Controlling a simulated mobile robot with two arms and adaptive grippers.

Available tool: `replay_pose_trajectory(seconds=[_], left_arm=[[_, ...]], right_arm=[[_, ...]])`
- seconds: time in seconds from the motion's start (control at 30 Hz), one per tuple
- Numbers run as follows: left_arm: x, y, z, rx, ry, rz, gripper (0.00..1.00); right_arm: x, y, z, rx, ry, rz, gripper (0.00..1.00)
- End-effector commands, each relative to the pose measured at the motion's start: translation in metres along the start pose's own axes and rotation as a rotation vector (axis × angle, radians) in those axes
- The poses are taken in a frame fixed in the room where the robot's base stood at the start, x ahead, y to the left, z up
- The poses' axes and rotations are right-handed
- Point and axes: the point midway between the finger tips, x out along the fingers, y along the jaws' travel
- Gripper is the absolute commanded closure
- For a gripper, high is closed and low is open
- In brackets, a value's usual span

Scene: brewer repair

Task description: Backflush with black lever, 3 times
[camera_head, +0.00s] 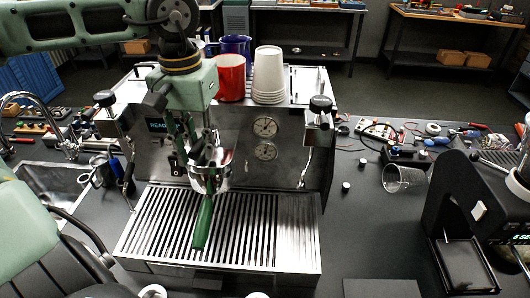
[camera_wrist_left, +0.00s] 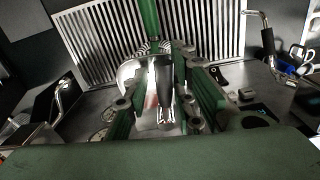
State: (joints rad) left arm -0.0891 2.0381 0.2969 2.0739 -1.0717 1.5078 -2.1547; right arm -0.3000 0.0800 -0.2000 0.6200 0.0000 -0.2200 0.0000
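The espresso machine (camera_head: 150,150) stands in the middle of the counter, with "READ" legible on its small display. A portafilter with a green handle (camera_head: 203,222) sits at the group head, its handle pointing to the front over the slatted drip tray (camera_head: 265,225). It also shows in the left wrist view (camera_wrist_left: 149,18). My left gripper (camera_head: 200,150) is at the group, just above the portafilter. In the left wrist view its fingers (camera_wrist_left: 163,95) stand apart, with a dark lever-like piece (camera_wrist_left: 164,80) between them; contact cannot be made out. My right gripper is out of view.
A red mug (camera_head: 230,78), a blue pitcher (camera_head: 236,46) and stacked cups (camera_head: 268,75) stand on the machine. Knobs with steam wands flank it. A grinder (camera_head: 480,190) and a tipped clear cup (camera_head: 404,179) are at right, a sink (camera_head: 50,185) at left.

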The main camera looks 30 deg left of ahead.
Motion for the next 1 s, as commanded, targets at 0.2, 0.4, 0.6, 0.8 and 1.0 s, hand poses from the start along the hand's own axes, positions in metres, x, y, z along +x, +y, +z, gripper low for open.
replay_pose_trajectory(seconds=[0.2, 0.4, 0.6, 0.8, 1.0], left_arm=[[0.0, 0.011, 0.0, -0.13, 0.0, -0.002, 0.77], [0.0, 0.02, -0.002, -0.25, 0.001, -0.002, 0.77], [0.0, 0.03, -0.005, -0.376, 0.001, -0.002, 0.77], [0.0, 0.035, -0.007, -0.452, 0.0, 0.001, 0.77], [0.0, 0.035, -0.007, -0.449, 0.0, 0.0, 0.69]], right_arm=[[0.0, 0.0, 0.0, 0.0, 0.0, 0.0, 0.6], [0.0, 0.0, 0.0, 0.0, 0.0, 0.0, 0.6], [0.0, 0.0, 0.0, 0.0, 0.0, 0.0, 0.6], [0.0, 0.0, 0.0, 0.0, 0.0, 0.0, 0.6], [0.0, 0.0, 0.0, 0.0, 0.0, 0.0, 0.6]])
